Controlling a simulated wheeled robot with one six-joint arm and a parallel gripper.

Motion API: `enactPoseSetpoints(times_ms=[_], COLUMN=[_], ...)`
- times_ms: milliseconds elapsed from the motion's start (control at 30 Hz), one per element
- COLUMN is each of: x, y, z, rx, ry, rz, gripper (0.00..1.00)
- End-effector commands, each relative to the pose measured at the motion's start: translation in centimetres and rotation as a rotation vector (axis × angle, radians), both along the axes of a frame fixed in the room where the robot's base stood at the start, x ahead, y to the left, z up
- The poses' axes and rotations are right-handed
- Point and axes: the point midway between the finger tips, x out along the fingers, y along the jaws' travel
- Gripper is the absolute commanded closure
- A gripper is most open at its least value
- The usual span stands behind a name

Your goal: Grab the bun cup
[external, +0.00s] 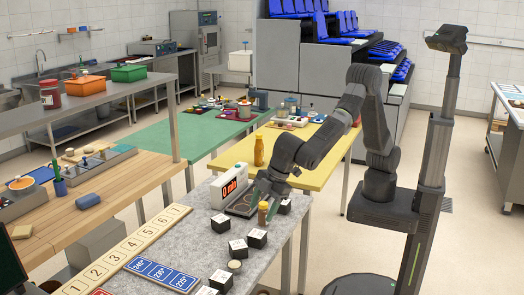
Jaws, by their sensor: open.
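No item in the external view can be told for certain as the bun cup. A small tan cylinder (263,216) stands upright on the grey speckled counter and may be it. My gripper (263,196) points down over the counter just above and beside this cylinder. It is open, and nothing shows held in it. The fingertips are small and dark, and I cannot tell whether they touch the cylinder. A smaller round tan piece (234,266) lies nearer the front among the cubes.
White-topped dark cubes (238,249) stand close around the cylinder. A white display with red digits (229,187) and a dark tray (241,204) stand behind it. A numbered board (122,250) and blue temperature cards (160,272) lie left. An orange bottle (259,151) stands on the yellow table.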

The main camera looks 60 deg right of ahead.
Motion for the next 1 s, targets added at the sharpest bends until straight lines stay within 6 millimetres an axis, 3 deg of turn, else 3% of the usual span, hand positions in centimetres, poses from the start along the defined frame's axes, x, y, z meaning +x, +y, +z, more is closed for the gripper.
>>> enactPoseSetpoints(times_ms=[33,200,433,800,1000], x=[0.9,3.0,4.2,5.9,6.4], y=[0.3,1.0,1.5,3.1,3.6], z=[-3.3,-7.6,-9.6,-15.2,-17.0], rx=[0.03,0.123,0.172,0.17,0.171], ry=[0.025,0.098,0.14,0.141,0.141], rz=[-0.073,-0.285,-0.402,-0.405,-0.403], gripper=[0.42,0.42,0.42,0.42,0.42])
